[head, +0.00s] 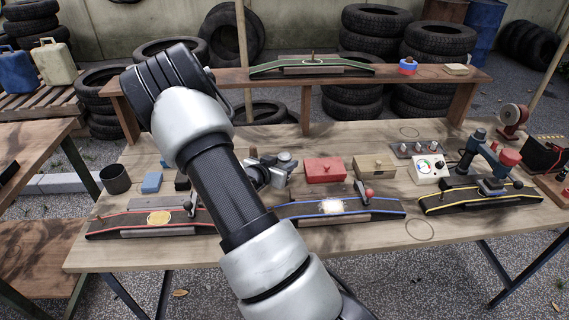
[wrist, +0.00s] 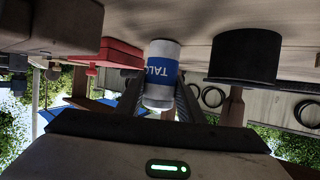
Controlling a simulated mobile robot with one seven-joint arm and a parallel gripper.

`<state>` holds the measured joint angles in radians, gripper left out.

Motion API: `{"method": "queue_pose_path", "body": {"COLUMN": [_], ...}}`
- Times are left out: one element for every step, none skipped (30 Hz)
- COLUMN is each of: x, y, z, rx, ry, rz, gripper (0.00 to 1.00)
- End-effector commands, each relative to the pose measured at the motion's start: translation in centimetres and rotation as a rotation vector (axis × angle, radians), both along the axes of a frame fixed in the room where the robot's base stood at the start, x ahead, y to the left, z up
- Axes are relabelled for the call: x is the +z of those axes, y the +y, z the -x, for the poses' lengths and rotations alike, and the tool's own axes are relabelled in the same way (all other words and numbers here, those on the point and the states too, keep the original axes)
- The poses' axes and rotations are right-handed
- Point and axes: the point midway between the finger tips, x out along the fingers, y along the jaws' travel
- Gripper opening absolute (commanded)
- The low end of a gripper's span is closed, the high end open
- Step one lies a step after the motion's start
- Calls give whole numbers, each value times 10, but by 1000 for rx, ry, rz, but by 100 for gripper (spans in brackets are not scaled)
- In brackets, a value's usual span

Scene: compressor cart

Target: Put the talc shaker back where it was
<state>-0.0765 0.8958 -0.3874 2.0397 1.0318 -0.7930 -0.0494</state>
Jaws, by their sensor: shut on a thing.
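The talc shaker (wrist: 162,75), a white cylinder with a blue TALC label, is between the fingers of my gripper (wrist: 159,88) in the wrist view. My gripper is shut on it. The wrist view is upside down, and the shaker is upright in the world. Whether its base touches the table cannot be told. In the head view my gripper (head: 268,170) is over the back half of the workbench (head: 240,145), left of the red box (head: 325,170); my arm hides much of it. Faint circles mark the bench at the back (head: 409,131) and front right (head: 420,230).
Strip stands edged red (head: 190,221), blue (head: 370,209) and yellow (head: 450,202) line the bench front; the blue one bears a white patch. A dark cup (head: 115,179) and blue block (head: 152,182) stand left. A wooden box (head: 374,166) and gauge box (head: 428,170) stand right.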

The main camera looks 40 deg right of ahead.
Motion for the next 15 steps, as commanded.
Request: {"method": "queue_pose_path", "body": {"x": [-3, -4, -4, -3, -3, -3, -3, -3, -3, -3, -3, -3, -3, -3, -2], "y": [0, 0, 0, 0, 0, 0, 0, 0, 0, 0, 0, 0, 0, 0, 0], "z": [0, 0, 0, 0, 0, 0, 0, 0, 0, 0, 0, 0, 0, 0, 0], "rx": [0, 0, 0, 0, 0, 0, 0, 0, 0, 0, 0, 0, 0, 0, 0], "ry": [0, 0, 0, 0, 0, 0, 1, 0, 0, 1, 0, 0, 0, 0, 0], "rz": [0, 0, 0, 0, 0, 0, 0, 0, 0, 0, 0, 0, 0, 0, 0], "gripper": [10, 10, 36, 41, 46, 53, 53, 53, 53, 53, 53, 53, 53, 53, 53]}}
